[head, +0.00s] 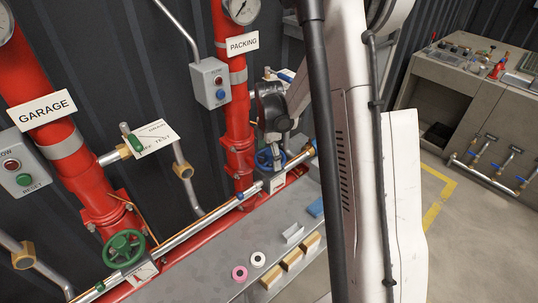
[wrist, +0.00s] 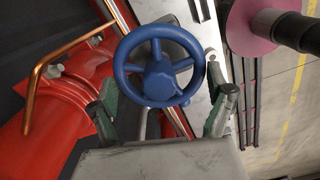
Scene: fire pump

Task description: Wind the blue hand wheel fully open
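The blue hand wheel (head: 268,160) is low on the red PACKING riser in the head view, partly hidden by my gripper (head: 274,140). In the wrist view the whole wheel (wrist: 160,78) faces the camera, with its spokes and round hub clear. My gripper (wrist: 163,95) has its fingers spread, one on the left of the wheel and one on the right. No object other than the wheel is between them. The fingers are close to the rim; I cannot tell whether they touch it.
A copper tube (wrist: 35,85) and red pipework (wrist: 75,110) lie left of the wheel. A grey bench (head: 212,270) below holds a pink ring (head: 239,273), a white ring (head: 258,259) and wooden blocks (head: 292,260). A green hand wheel (head: 124,249) is on the GARAGE riser.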

